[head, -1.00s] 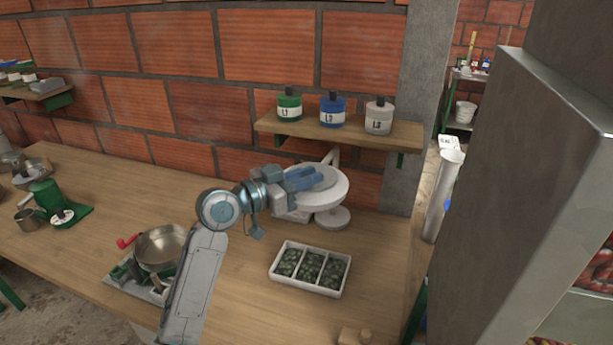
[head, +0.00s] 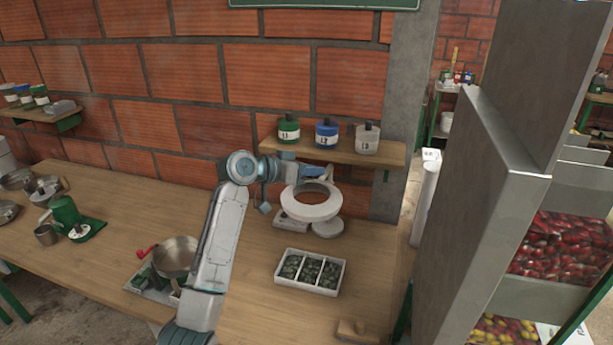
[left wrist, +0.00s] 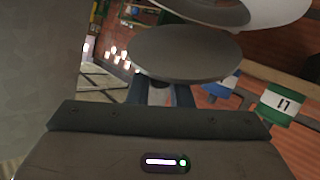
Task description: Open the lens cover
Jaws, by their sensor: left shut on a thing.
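A white ring-shaped magnifier lamp (head: 311,213) stands on the bench below the bottle shelf; its round middle shows uncovered. The round grey lens cover (left wrist: 185,52) is swung up from the ring in the left wrist view, where part of the white lamp ring (left wrist: 278,14) shows behind it. My left gripper (head: 318,171) is above the back of the ring and shut on the cover. Its blue fingers reach beneath the disc in the wrist view, and the exact grip is hidden. My right gripper is not in view.
A shelf (head: 350,153) with several bottles is close behind my left gripper. A white divided tray (head: 310,282) of dark green pieces sits in front of the lamp. A metal pan (head: 174,257) is left of my arm. A grey cabinet stands at the right.

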